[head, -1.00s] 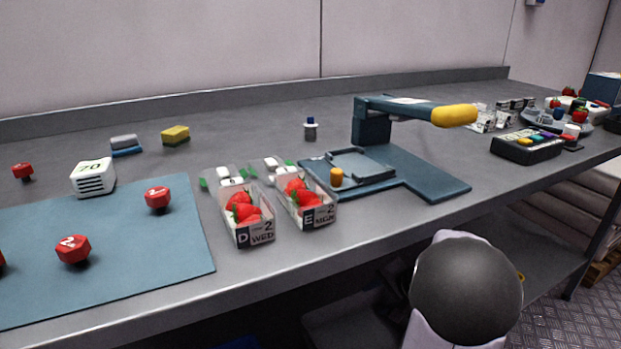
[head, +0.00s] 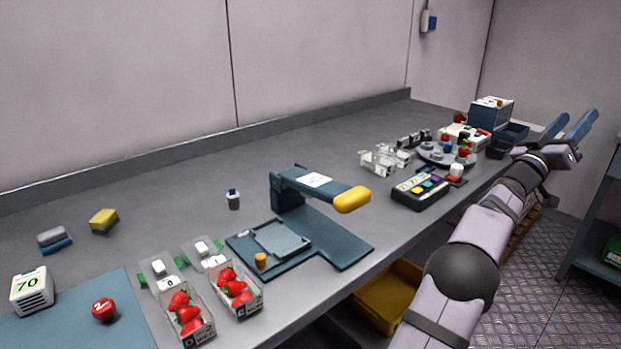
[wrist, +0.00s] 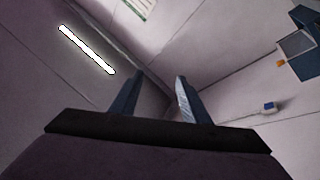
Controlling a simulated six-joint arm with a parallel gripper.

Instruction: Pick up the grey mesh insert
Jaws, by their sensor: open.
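I cannot pick out a grey mesh insert for certain in either view. My gripper (head: 577,122) is at the right of the head view, raised beyond the front edge of the bench's far end. Its two blue fingers are apart with nothing between them. In the wrist view my gripper (wrist: 160,80) points at the walls and ceiling, and no bench object lies between the fingers.
The bench holds a blue press (head: 330,240) with a yellow handle, two strawberry punnets (head: 200,331) (head: 255,303), a dark button box (head: 420,197), clear punnets (head: 378,160) and a round turntable (head: 433,157). A yellow bin (head: 388,300) is below.

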